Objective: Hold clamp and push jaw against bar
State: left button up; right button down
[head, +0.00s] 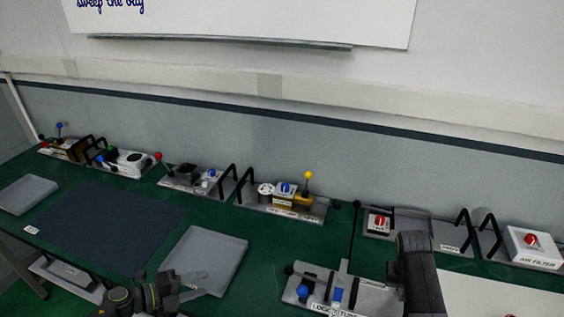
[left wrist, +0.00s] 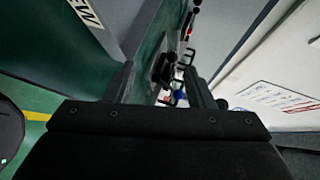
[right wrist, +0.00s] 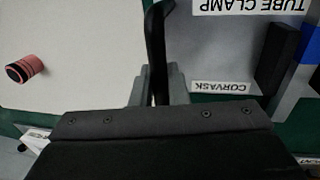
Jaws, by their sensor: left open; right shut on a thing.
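The clamp fixture (head: 322,292) is a grey plate at the front right of the head view, with a blue knob (head: 302,291), an upright grey post and a blue part (head: 337,295). In the right wrist view its upside-down label (right wrist: 262,6) reads "TUBE CLAMP"; a black block (right wrist: 284,50) and a blue strip (right wrist: 311,40) show beside it. My right gripper (right wrist: 158,84) is shut on a black handle (right wrist: 156,40) at the plate's edge; my arm hides this grip in the head view. My left gripper (head: 192,285) is open and empty, left of the fixture. I cannot make out the bar.
A grey tray (head: 202,262) lies beside my left gripper, with a dark mat (head: 105,225) farther left. Several devices with black handles line the back of the green bench. A white surface (head: 490,297) lies right of my right arm; a red-and-black cylinder (right wrist: 25,68) is on it.

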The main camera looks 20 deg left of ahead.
pick_arm(q)
jog(key=shift+s+a+f+n+g, duration=0.15)
jog(key=shift+s+a+n, duration=0.2)
jog(key=shift+a, duration=0.2)
jog(key=shift+s+a+f+n+g, duration=0.1)
jog(key=shift+s+a+f+n, duration=0.1)
jog(key=shift+a+n, duration=0.3)
jog(key=shift+s+a+f+n+g, duration=0.15)
jog(key=shift+s+a+n, duration=0.15)
jog(key=shift+a, duration=0.35)
jog(key=shift+w, duration=0.1)
jog(key=w+a+r+n+t+y, duration=0.1)
jog(key=w+r+n+t+y, duration=0.25)
jog(key=w+n+y, duration=0.5)
jog(key=w+a+r+n+t+y, duration=0.2)
jog(key=w+r+n+y, duration=0.3)
jog(key=w+n, duration=0.6)
jog(key=n+g+h, duration=0.6)
jog(key=n+g, duration=0.8)
send_near(288, 268)
jog(key=shift+y, duration=0.25)
jog(key=f, duration=0.3)
jog(key=d+f, duration=0.1)
jog(key=f, duration=0.2)
jog(key=w+f, duration=0.1)
jog(key=f, duration=0.2)
jog(key=shift+w+d+f, duration=0.15)
jog(key=shift+d+f, duration=0.1)
jog(key=shift+f, duration=0.05)
jog(key=shift+c, duration=0.3)
